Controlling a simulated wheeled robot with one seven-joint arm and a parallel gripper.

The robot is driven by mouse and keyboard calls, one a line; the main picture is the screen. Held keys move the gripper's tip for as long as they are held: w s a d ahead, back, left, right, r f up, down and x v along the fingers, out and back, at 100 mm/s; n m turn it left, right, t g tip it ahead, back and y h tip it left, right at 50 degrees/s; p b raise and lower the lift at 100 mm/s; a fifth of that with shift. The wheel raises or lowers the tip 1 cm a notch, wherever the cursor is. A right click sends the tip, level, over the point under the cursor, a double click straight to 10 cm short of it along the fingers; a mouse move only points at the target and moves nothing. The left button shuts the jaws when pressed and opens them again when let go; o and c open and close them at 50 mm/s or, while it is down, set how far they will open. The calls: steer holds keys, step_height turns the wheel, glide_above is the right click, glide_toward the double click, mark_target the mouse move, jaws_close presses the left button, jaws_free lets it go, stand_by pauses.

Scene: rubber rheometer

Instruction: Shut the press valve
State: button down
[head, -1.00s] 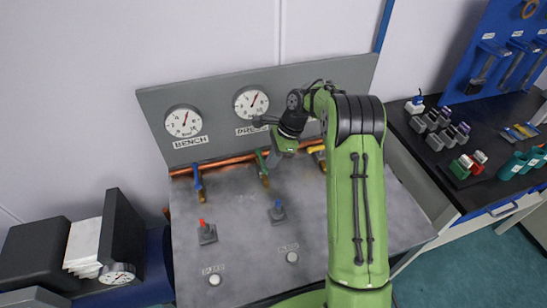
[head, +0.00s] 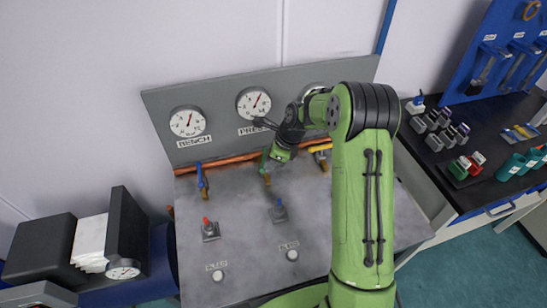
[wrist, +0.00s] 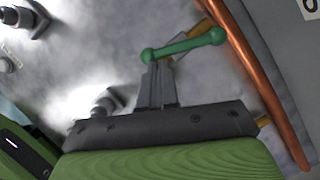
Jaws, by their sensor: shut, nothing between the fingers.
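The press valve has a green lever (head: 265,158) on the panel below the PRESS gauge (head: 253,103).
A blue lever (head: 202,178) stands at the left and a yellow lever (head: 320,148) at the right. The copper pipe (head: 232,160) runs along the panel's back. A red-tipped switch (head: 209,229) and another switch (head: 278,211) stand nearer. The panel's front is mostly clear.

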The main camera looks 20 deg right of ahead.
mark_target(261, 168)
steer(key=m, duration=0.1)
steer(key=a+m+t+p, duration=0.1)
steer(key=m, duration=0.1)
steer(key=shift+s+a+m+h, duration=0.1)
steer(key=shift+a+m+h, duration=0.2)
steer(key=shift+h, duration=0.1)
steer(key=shift+w+a+p, duration=0.2)
steer(key=shift+a+p, duration=0.3)
steer(key=shift+a, duration=0.45)
steer(key=shift+w, duration=0.1)
stand_by(0.8)
steer(key=shift+w+d, duration=0.5)
steer(key=shift+d, duration=0.3)
